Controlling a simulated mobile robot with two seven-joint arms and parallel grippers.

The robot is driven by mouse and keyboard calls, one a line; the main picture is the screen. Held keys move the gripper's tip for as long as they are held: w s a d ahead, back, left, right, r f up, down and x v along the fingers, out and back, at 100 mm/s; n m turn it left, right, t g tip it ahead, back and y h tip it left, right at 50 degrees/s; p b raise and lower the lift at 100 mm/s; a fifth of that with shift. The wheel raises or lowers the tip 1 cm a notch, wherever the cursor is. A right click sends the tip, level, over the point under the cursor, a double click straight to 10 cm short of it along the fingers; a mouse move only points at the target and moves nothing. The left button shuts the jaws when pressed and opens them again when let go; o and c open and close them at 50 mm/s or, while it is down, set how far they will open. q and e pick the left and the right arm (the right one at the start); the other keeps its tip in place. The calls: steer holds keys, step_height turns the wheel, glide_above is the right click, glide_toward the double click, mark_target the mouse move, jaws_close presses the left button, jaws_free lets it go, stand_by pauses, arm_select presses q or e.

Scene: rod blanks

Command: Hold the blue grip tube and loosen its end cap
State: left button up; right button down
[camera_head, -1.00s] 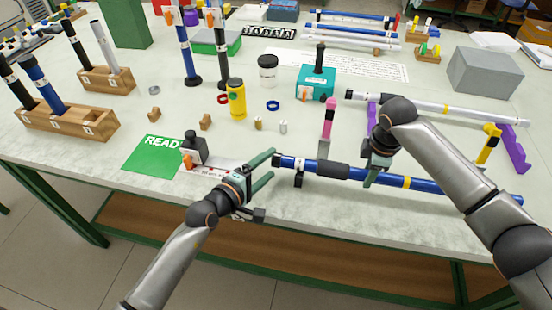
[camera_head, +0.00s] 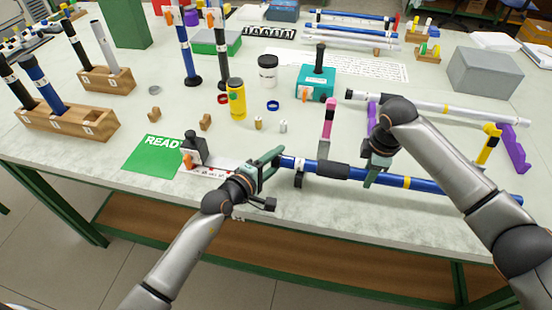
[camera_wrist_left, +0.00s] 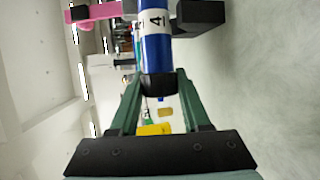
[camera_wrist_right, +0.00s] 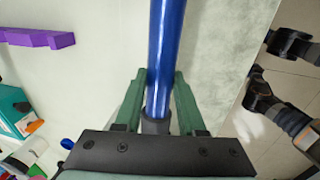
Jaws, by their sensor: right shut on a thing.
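The blue grip tube (camera_head: 338,170) lies level across the front of the table, with a dark grey sleeve, a yellow band and a white label marked 4, which shows in the left wrist view (camera_wrist_left: 156,20). Its black end cap (camera_wrist_left: 160,86) is at the left end. My left gripper (camera_head: 279,160) is open, its fingers on either side of the cap; I cannot tell whether they touch it. My right gripper (camera_head: 372,180) is shut on the tube right of the sleeve; the right wrist view shows the tube (camera_wrist_right: 166,60) between its fingers.
A black support (camera_head: 299,180) and a pink-topped post (camera_head: 328,118) stand by the tube. A white tube (camera_head: 440,105) rests on purple holders (camera_head: 514,150) behind. A green READY mat (camera_head: 152,155) lies left; a yellow bottle (camera_head: 237,100) stands farther back.

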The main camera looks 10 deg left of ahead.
arm_select(q)
jaws_close()
steer(key=shift+d+g, duration=0.1)
steer(key=shift+g, duration=0.2)
steer(key=n+g, duration=0.1)
steer(key=g, duration=0.1)
steer(key=shift+w+r+g+y, duration=0.1)
steer(key=shift+g+y, duration=0.3)
steer(key=n+g, duration=0.1)
steer(key=g, duration=0.3)
steer(key=n+g, duration=0.1)
steer(key=g, duration=0.3)
steer(key=shift+g+y, duration=0.3)
steer(key=shift+y, duration=0.1)
steer(key=shift+f+n+g, duration=0.15)
steer(key=shift+n+g, duration=0.05)
steer(key=shift+g, duration=0.7)
steer(key=shift+f+n+g, duration=0.15)
steer(key=shift+n+g, duration=0.05)
steer(key=shift+g, duration=1.3)
steer(key=shift+s+r, duration=0.15)
steer(key=shift+s, duration=0.05)
